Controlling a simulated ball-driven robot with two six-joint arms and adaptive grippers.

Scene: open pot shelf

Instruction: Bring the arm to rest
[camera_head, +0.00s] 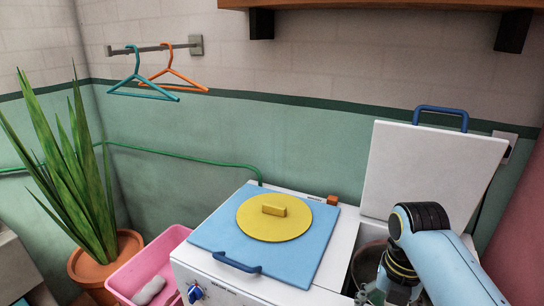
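My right arm comes in from the lower right, bent downward. Its gripper (386,290) is at the bottom edge, over or beside the open right compartment of the white washing machine (343,245). The fingertips are cut off by the frame or hidden, so I cannot tell if it is open or holds anything. My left gripper is not in view.
A white lid (430,172) with a blue handle stands raised behind the right compartment. A blue lid (305,258) with a yellow disc (262,228) covers the left side. A pink basin (125,275), a potted plant (85,190) and wall hangers (150,85) are at left.

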